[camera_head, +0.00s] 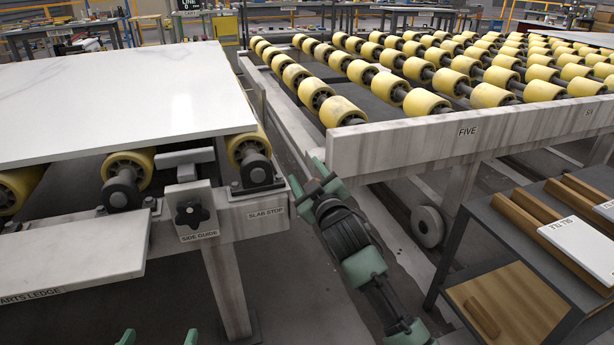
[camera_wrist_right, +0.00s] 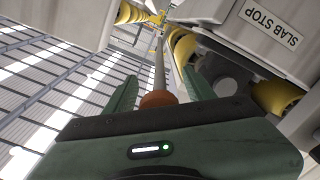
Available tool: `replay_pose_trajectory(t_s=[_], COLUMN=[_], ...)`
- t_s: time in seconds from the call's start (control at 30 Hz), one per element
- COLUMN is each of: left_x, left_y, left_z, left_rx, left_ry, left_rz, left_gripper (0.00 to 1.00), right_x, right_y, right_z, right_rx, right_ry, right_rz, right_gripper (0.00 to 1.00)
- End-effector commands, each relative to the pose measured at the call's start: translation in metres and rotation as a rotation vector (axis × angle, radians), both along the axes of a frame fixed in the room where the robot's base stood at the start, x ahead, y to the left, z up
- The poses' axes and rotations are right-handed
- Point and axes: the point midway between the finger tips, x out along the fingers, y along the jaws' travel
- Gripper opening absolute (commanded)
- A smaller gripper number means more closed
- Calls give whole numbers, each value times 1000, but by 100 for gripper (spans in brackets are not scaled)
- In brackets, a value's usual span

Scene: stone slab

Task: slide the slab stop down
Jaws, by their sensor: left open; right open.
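The label SLAB STOP (camera_head: 266,212) is on the end of the left roller table's frame, and it also shows in the right wrist view (camera_wrist_right: 268,22). My right gripper (camera_head: 308,177) is open beside that frame end, in the gap between the two tables. In the right wrist view a brown-orange knob (camera_wrist_right: 158,99) with a thin rod (camera_wrist_right: 159,65) lies between the open fingers; I cannot tell whether they touch it. A white slab (camera_head: 120,95) rests on the left table's yellow rollers. My left gripper (camera_head: 158,338) shows only its green tips, apart, at the bottom edge.
A side guide with a black knob (camera_head: 192,214) sits left of the slab stop label. A parts ledge (camera_head: 75,250) juts out at lower left. The roller table marked FIVE (camera_head: 440,138) stands across the gap. A dark cart (camera_head: 520,230) with boards stands at right.

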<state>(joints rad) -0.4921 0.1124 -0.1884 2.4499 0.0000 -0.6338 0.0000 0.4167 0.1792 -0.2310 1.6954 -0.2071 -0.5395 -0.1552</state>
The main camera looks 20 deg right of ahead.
Motion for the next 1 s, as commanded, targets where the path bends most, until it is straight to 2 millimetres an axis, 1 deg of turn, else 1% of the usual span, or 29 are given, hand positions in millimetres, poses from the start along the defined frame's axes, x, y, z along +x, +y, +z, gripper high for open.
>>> replay_pose_trajectory(t_s=[0.23, 0.27, 0.3, 0.37, 0.4, 0.43, 0.47, 1.0], left_x=[1, 0, 1, 0, 0, 0, 1, 1], left_y=[0, 0, 0, 0, 0, 0, 0, 0], left_z=[1, 1, 1, 1, 1, 1, 1, 1], left_rx=[-2, -2, -2, -1, -1, -1, -1, -1], left_ry=[-7, -7, -7, -6, -6, -6, -6, -5], left_rz=[-1, 0, 0, 0, 0, 0, 0, 0], left_gripper=[90, 90, 90, 90, 90, 90, 90, 90], right_x=[1, 1, 1, 1, 1, 1, 1, 1], right_y=[0, 0, 0, 0, 0, 0, 0, 0], right_z=[0, 0, 0, 0, 0, 0, 0, 0], right_rx=[0, 0, 0, 0, 0, 0, 0, 0], right_ry=[0, 0, 0, 0, 0, 0, 0, -1], right_rz=[0, 0, 0, 0, 0, 0, 0, 1], right_gripper=[54, 52, 40, 24, 13, 4, 0, 0])
